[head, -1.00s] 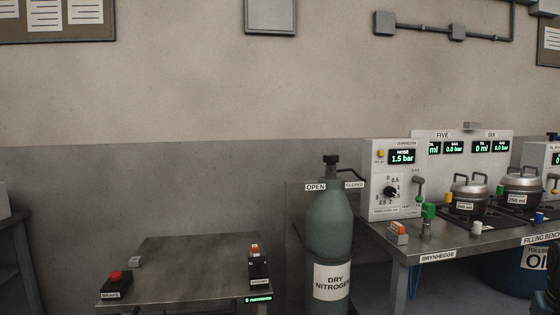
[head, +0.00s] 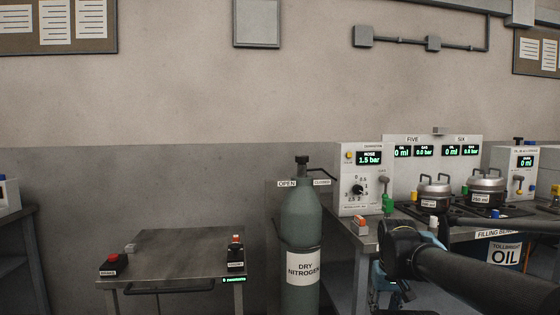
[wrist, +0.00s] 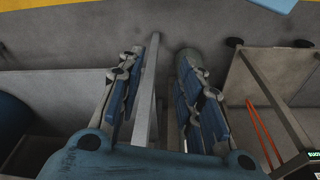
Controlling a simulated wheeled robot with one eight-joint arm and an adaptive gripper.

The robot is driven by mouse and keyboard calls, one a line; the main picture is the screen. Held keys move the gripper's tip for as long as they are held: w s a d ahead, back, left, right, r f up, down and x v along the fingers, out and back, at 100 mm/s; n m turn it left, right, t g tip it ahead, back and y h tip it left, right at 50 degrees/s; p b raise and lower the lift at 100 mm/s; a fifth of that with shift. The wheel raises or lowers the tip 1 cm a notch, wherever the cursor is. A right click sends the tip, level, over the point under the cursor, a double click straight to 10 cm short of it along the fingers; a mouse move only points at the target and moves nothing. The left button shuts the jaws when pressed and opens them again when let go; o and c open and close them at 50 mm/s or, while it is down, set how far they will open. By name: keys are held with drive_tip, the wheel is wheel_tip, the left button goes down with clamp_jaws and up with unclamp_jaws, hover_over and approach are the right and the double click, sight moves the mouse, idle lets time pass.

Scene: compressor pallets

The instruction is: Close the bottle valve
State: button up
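The grey-green bottle (head: 300,219) marked DRY NITROGEN stands upright between the small metal table and the bench. Its dark valve (head: 302,163) sits on top, between an OPEN label (head: 287,183) at left and a CLOSED label (head: 322,182) at right. I cannot tell the valve's setting. In the wrist view my gripper (wrist: 162,65) has its two fingers apart with nothing visibly held, pointing down toward the floor. In the head view my arm reaches in from the right, in front of the bench and lower than the valve; the fingers are not clear there.
The bench (head: 366,246) at right holds a control panel (head: 358,207) reading HOSE 1.5 bar, pots and small fittings. The small metal table (head: 180,250) at left carries a red BRAKE button (head: 113,263) and a switch box (head: 236,258). Wall space above the bottle is clear.

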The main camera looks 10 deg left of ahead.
drive_tip(key=shift+a, duration=0.15)
drive_tip(key=o, duration=0.4)
drive_tip(key=shift+s+r, duration=0.1)
drive_tip(key=shift+o, duration=0.2)
drive_tip(key=shift+a+r+n+y, duration=0.3)
drive_tip(key=shift+a+r, duration=0.35)
drive_tip(key=shift+r, duration=0.25)
drive_tip(key=n+g+y, duration=0.3)
drive_tip(key=n+y, duration=1.4)
drive_tip(key=n, duration=0.1)
approach(302, 160)
drive_tip(key=w+d, duration=0.3)
drive_tip(key=a, duration=1.7)
drive_tip(key=shift+s+a+r, duration=0.15)
drive_tip(key=shift+s+r, duration=0.15)
drive_tip(key=shift+r, duration=0.05)
